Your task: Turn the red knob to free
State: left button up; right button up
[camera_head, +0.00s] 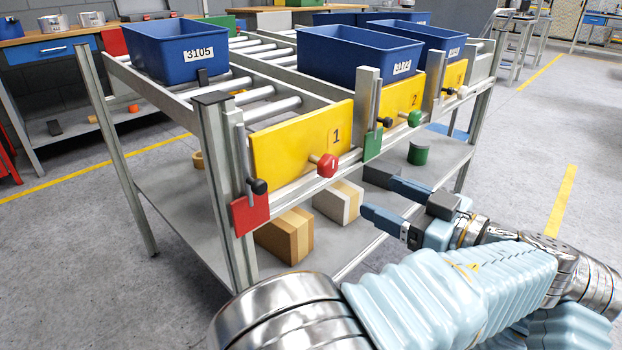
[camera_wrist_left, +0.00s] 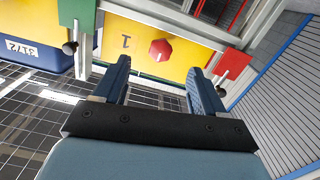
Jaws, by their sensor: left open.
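The red knob (camera_head: 327,165) sticks out from the front of the yellow panel marked 1 (camera_head: 290,145) on the roller rack. In the left wrist view the hexagonal red knob (camera_wrist_left: 160,50) lies ahead of and between my fingertips, with no finger touching it. My left gripper (camera_head: 368,192) is open and empty, in front of the rack, to the right of and slightly below the knob in the head view. It also shows open in the left wrist view (camera_wrist_left: 158,70). My right gripper is in neither view.
A green knob (camera_head: 414,118) stands on panel 2 (camera_head: 402,100). A black-knobbed lever (camera_head: 257,186) with a red plate (camera_head: 250,213) is left of the red knob; a green plate (camera_head: 372,145) is right. Blue bins (camera_head: 176,55) sit on the rollers. Cartons (camera_head: 284,236) lie on the lower shelf.

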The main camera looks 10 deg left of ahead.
aim_at(333, 167)
pick_arm(q)
jog(key=shift+n+y, duration=0.3)
jog(key=shift+n, duration=0.1)
jog(key=x, duration=0.4)
jog(key=r+x, duration=0.1)
jog(key=x, duration=0.7)
jog(key=shift+a+r, duration=0.25)
jog(key=shift+a, duration=0.25)
grip_shut()
